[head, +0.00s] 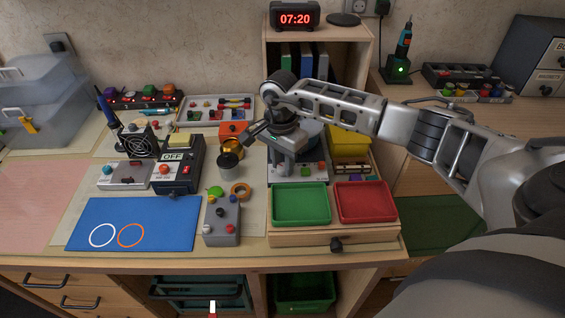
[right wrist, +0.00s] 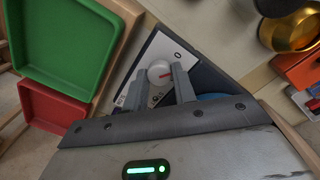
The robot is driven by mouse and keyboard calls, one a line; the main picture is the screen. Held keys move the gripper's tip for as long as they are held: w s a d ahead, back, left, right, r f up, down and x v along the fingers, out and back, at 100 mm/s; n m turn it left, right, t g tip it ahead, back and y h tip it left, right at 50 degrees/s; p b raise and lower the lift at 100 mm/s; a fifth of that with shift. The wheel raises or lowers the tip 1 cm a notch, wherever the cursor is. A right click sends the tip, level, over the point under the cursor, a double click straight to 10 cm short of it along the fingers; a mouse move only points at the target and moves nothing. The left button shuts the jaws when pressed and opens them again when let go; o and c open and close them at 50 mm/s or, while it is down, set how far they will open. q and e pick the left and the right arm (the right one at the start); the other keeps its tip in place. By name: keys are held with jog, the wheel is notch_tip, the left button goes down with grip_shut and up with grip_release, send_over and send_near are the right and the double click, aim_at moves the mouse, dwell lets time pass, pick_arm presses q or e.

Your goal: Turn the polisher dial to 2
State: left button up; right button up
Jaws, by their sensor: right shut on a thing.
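The polisher (head: 313,172) stands behind the green and red trays, mostly hidden by my right gripper in the head view. In the right wrist view its pale front panel (right wrist: 160,48) shows a round whitish dial (right wrist: 160,70) with a red pointer line. A "0" mark is printed on the panel near the dial; other markings are partly covered by the fingers. My right gripper (head: 284,170) reaches down over the polisher. In the right wrist view its two fingers (right wrist: 160,78) are shut on the dial, one on each side. My left gripper is in neither view.
A green tray (head: 301,204) and a red tray (head: 365,202) lie in front of the polisher. A brass-coloured cup (head: 232,146) and an orange box (head: 233,130) stand left of it. A yellow bin (head: 350,142) is at its right. The blue mat (head: 170,215) is largely clear.

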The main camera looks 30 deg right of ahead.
jog(key=m, duration=0.2)
jog(key=shift+m+b, duration=0.35)
jog(key=shift+m, duration=0.05)
jog(key=m, duration=0.4)
jog(key=shift+b, duration=0.35)
jog(key=m, duration=0.6)
jog(key=shift+s, duration=0.1)
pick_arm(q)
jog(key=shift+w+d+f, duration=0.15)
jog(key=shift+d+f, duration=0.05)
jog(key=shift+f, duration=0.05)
pick_arm(e)
jog(key=shift+m+y, duration=0.3)
jog(key=shift+m, duration=1)
jog(key=o, duration=1)
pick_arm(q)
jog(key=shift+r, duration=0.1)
